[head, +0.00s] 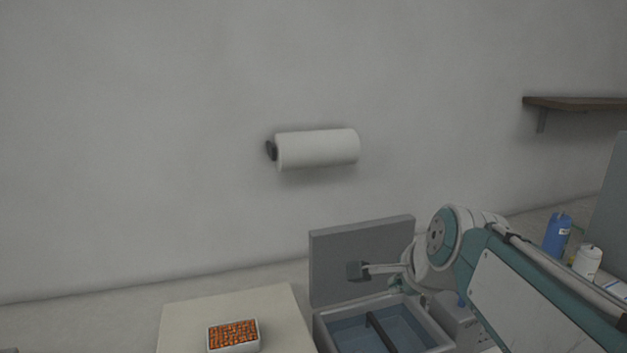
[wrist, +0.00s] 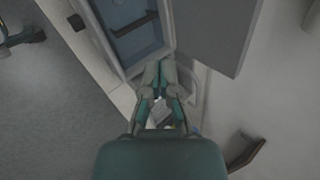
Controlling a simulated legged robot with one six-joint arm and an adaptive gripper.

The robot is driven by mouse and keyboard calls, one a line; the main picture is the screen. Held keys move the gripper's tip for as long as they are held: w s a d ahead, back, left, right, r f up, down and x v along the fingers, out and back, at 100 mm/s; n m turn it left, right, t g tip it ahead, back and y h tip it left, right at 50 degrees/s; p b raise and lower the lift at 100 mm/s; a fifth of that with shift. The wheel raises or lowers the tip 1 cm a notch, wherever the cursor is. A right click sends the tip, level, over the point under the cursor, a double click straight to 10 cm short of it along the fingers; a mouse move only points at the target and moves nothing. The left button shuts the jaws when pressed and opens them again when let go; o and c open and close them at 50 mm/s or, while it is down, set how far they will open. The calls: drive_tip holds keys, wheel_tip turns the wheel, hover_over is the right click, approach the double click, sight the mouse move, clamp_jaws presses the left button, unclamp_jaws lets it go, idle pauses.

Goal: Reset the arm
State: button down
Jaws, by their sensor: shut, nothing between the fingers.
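My arm (head: 455,240), white and teal, reaches in from the lower right of the head view. Its end bends down by the raised lid of an open grey box-like unit (head: 325,334). My gripper (wrist: 161,68) is in the middle of the wrist view, its fingers together and empty. In that view its tips lie over the unit's edge, between the blue interior and the grey lid (wrist: 218,30). In the head view the fingers are too small and partly hidden to make out clearly.
A pale board (head: 185,320) to the unit's left bears a white dish (head: 233,347) of orange bits. A blue bottle (head: 557,235) and a white bottle (head: 587,262) stand at the right, behind my arm. A paper roll (head: 318,148) and a shelf (head: 580,103) are on the wall.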

drive_tip(key=s+d+f+n+g+h, duration=0.1)
drive_tip(key=s+f+n, duration=0.4)
drive_tip(key=s+n, duration=0.3)
drive_tip(key=s+d+f+n+g, duration=0.1)
drive_tip(key=s+f+n, duration=0.4)
drive_tip(key=s+n, duration=0.3)
drive_tip(key=shift+s+h, duration=0.4)
drive_tip(key=shift+s, duration=0.05)
